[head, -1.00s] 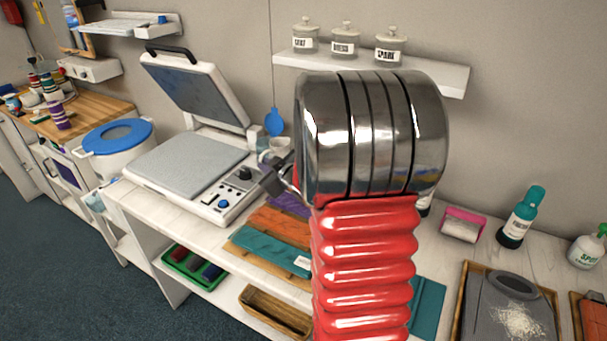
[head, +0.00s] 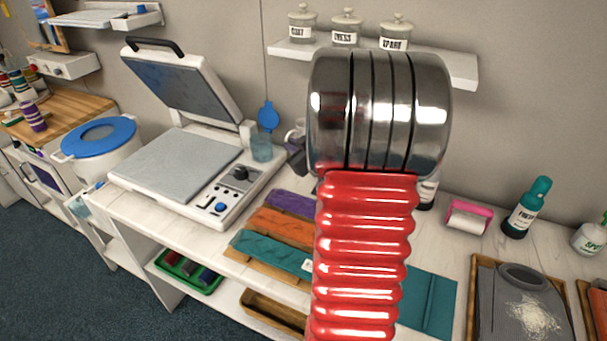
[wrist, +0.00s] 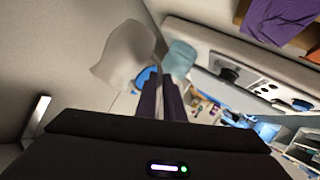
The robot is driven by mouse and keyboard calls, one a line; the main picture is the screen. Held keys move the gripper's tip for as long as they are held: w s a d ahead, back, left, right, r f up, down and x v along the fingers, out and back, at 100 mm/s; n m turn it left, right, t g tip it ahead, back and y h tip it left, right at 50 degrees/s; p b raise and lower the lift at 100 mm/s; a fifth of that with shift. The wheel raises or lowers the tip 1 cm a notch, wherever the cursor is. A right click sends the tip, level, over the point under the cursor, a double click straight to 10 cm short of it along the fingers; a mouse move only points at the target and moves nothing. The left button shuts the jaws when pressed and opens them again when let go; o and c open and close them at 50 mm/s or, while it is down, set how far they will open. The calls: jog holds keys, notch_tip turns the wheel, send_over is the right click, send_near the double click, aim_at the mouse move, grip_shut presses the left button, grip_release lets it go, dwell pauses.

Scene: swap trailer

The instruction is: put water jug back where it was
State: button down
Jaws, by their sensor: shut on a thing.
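A pale, see-through jug (wrist: 125,55), the likely water jug, is at the fingertips of my gripper (wrist: 160,85) in the wrist view, tilted in the picture. My dark fingers are shut on it, near its edge. In the head view only a small part of the jug (head: 296,134) shows, left of my arm's metal wrist. My gripper (head: 297,154) is mostly hidden there behind my arm. A teal see-through cup (head: 262,148) stands by the back right of the heat press (head: 180,165). It also shows in the wrist view (wrist: 181,57), beside the pale jug.
Folded purple, orange and teal cloths (head: 270,252) lie in front. A wall shelf (head: 455,68) with labelled jars is above. A pink-framed roller (head: 468,217), a teal-capped bottle (head: 527,208) and a powder tray (head: 477,300) are at right. A blue-lidded pot (head: 98,137) stands left.

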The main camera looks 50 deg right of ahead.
notch_tip(320, 180, down, 6)
dwell(0.5)
jog(key=shift+f, duration=0.1)
jog(key=shift+f, duration=1.85)
jog(key=shift+f, duration=0.1)
jog(key=c, duration=1.9)
grip_release()
jog(key=shift+o, duration=0.2)
jog(key=v, duration=1.2)
